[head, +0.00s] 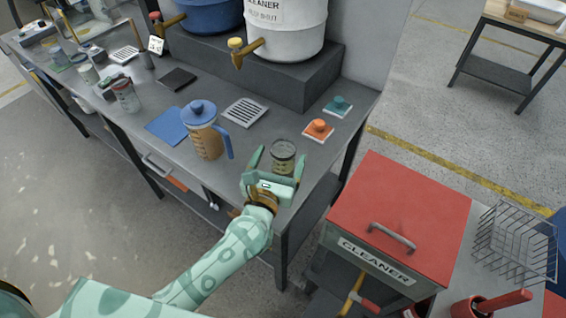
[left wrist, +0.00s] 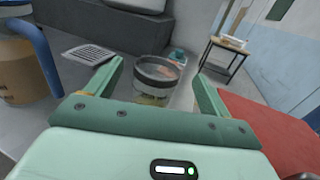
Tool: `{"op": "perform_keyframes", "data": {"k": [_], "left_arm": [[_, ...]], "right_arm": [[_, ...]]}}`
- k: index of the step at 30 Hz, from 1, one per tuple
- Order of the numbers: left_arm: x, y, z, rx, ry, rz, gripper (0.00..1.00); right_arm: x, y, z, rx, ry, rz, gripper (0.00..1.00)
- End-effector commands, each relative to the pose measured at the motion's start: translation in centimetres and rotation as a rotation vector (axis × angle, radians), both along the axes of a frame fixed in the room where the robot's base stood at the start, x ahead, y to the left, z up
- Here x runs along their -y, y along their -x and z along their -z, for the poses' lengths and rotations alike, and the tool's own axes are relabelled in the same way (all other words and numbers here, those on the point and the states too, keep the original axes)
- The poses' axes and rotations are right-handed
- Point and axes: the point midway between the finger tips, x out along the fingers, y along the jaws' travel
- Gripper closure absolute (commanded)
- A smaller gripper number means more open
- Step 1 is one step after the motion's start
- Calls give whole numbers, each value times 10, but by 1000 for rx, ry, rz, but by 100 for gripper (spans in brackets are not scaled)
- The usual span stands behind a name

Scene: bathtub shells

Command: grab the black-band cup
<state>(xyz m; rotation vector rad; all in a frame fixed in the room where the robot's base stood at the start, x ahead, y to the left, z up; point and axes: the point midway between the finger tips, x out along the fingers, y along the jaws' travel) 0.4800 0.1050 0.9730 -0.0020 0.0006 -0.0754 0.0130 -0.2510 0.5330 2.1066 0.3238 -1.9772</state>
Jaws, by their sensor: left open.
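The black-band cup (head: 283,157) is a clear cup with a dark band near its rim and some yellowish content low inside. It stands upright near the right end of the grey workbench. My left gripper (head: 275,165) is open, with its fingers pointing at the cup. In the left wrist view the cup (left wrist: 157,80) shows between the two open fingers (left wrist: 158,85), a little toward the left one. I cannot tell whether either finger touches it. My right gripper is in neither view.
A blue-lidded pitcher (head: 205,133) stands left of the cup. An orange-knobbed pad (head: 318,130) and a teal-knobbed pad (head: 338,106) lie behind it. A white dispenser (head: 285,30) stands on a dark riser. A red-topped cleaner box (head: 390,215) is right of the bench.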

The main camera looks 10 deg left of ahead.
Motion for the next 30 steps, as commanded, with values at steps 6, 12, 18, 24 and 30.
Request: {"op": "perform_keyframes", "data": {"k": [6,12,18,24,30], "left_arm": [[0,-23,3,1,-2,-2,18],[1,-52,5,1,-1,-1,18],[2,-57,5,-1,-1,0,18],[2,-57,5,0,-2,0,52],[2,-57,5,0,-2,0,83]], "right_arm": [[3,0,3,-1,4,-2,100],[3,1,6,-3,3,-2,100],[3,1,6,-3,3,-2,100],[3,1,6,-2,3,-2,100],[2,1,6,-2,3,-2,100]]}}
